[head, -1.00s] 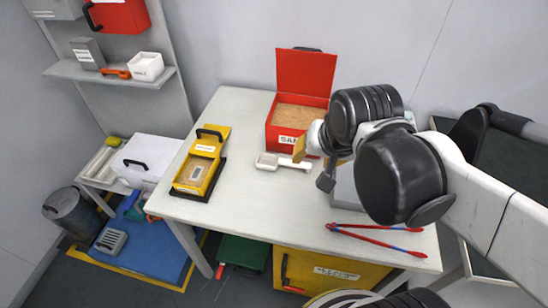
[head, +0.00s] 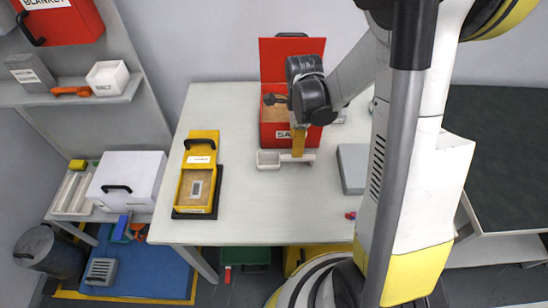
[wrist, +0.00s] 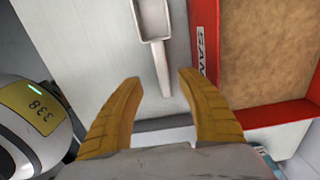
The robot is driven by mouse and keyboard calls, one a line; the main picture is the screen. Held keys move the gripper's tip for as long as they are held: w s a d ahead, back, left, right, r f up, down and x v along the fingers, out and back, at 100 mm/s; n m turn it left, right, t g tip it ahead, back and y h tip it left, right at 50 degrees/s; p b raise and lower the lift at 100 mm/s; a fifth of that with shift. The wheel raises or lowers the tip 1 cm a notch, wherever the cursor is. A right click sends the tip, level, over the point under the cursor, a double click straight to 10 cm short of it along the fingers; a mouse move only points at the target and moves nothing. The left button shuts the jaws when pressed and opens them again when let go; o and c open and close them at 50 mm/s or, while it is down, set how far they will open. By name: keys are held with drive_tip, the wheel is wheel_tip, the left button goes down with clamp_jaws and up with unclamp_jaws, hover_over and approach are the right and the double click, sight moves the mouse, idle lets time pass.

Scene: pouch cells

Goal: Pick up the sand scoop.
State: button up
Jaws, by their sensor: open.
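The sand scoop (head: 269,161) is white, with a boxy bowl at the left and a handle pointing right. It lies on the pale table in front of the red sand box (head: 273,134). My gripper (head: 298,155) points down at its handle, its yellow-brown fingers covering part of the handle. In the wrist view the scoop (wrist: 163,60) has its bowl at the top, partly cut off. The handle end shows between the two spread fingertips of my gripper (wrist: 159,76). The gripper is open and holds nothing. I cannot tell the height left between fingertips and handle.
The sand box stands close beside the scoop, its rim (wrist: 275,112) near the right finger. A yellow case (head: 200,150) lies to the left on the table (head: 245,215). A grey block (head: 352,168) lies to the right. The table's front middle is clear.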

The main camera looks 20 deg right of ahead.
sight(286, 160)
drive_tip(key=f+b, duration=0.1)
drive_tip(key=f, duration=0.1)
drive_tip(key=f+b, duration=0.1)
drive_tip(key=f, duration=0.2)
drive_tip(key=f+b, duration=0.1)
drive_tip(key=f, duration=0.1)
drive_tip(key=shift+w+f, duration=0.25)
drive_tip(key=shift+f, duration=0.05)
drive_tip(key=shift+a+r, duration=0.1)
clamp_jaws()
